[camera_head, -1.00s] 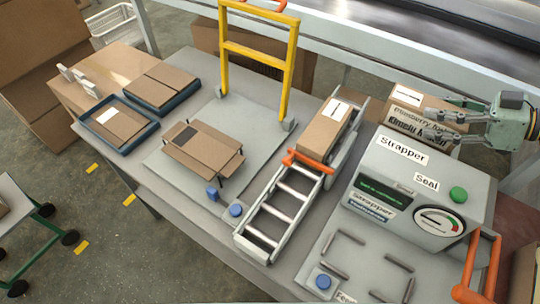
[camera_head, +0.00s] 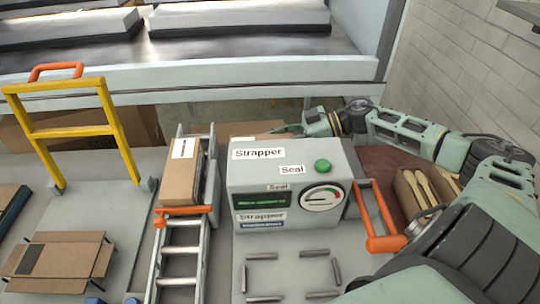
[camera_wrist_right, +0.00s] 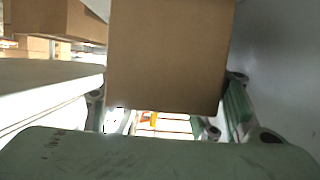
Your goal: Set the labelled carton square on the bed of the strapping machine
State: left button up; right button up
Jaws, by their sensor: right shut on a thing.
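My right gripper (camera_head: 288,129) reaches in behind the strapping machine (camera_head: 290,180). In the right wrist view it is shut on a plain brown carton (camera_wrist_right: 165,55), with a finger on either side. In the head view only a brown strip of carton (camera_head: 250,128) shows behind the machine; its lower part is hidden. No label shows on the held face. The machine's bed (camera_head: 290,272), in front of its panel, is empty between short metal bars. Another carton (camera_head: 180,185) with a white arrow label sits on the roller track. My left gripper is out of view.
An orange handle (camera_head: 378,220) stands right of the machine, beside an open box of wooden spoons (camera_head: 425,190). The roller track (camera_head: 180,262) and a flat carton blank (camera_head: 58,262) lie left. A yellow frame (camera_head: 75,130) stands at the left.

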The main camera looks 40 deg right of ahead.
jog(key=shift+f, duration=1.85)
jog(key=shift+f, duration=0.15)
jog(key=o, duration=1.4)
jog(key=shift+o, duration=0.2)
